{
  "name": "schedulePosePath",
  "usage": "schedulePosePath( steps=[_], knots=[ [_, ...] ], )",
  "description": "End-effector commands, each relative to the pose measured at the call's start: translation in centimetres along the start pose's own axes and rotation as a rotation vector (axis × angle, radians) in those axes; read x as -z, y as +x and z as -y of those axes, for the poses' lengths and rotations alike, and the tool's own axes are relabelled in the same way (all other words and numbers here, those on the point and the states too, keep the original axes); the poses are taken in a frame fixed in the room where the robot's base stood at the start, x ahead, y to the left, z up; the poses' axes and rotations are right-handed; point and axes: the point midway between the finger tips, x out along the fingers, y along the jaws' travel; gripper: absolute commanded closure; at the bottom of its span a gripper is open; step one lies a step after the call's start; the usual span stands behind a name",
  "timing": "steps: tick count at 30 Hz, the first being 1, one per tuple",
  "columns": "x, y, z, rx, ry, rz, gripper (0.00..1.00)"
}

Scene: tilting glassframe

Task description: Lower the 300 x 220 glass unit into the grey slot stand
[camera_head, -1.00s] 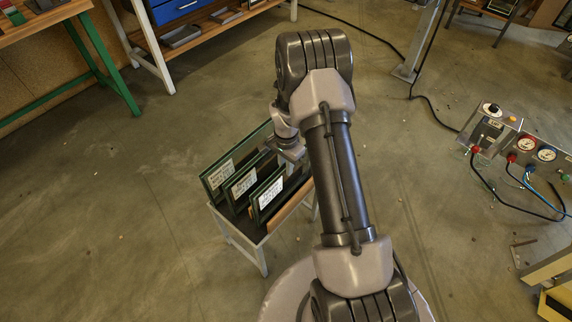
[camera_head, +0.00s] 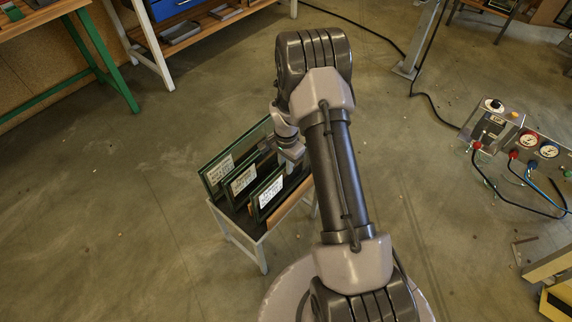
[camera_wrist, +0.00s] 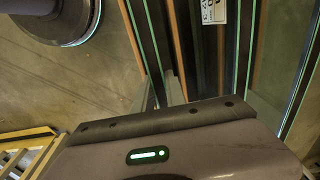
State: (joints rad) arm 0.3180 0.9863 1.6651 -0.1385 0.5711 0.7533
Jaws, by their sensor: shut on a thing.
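Three glass units with white labels stand upright in a row on the grey slot stand (camera_head: 262,240), a small stand on pale legs. They are the left unit (camera_head: 218,172), the middle unit (camera_head: 243,180) and the front right unit (camera_head: 270,193). My gripper (camera_head: 291,157) is at the top edge of the front right unit and appears shut on it. In the wrist view the dark gripper body (camera_wrist: 165,125) fills the bottom, with green-edged panes beyond. The unit's lower edge and its seating in a slot are hidden.
My arm covers the area right of the stand. A control box (camera_head: 487,128) with gauges and hoses stands at the right. A green-legged bench (camera_head: 108,70) and a shelf (camera_head: 190,33) are at the upper left. The floor left of the stand is clear.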

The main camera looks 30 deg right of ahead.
Motion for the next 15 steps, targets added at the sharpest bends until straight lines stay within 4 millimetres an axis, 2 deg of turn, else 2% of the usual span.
schedulePosePath(
  steps=[1,4,12,15],
  knots=[
    [0.05,-0.06,0.06,0.001,0.0,-0.001,0.78],
    [0.04,-0.06,0.05,0.001,0.0,-0.001,0.58],
    [-0.04,0.02,-0.05,-0.001,0.0,0.001,0.58],
    [-0.01,-0.79,-0.01,0.0,0.0,0.0,0.58]
  ],
)
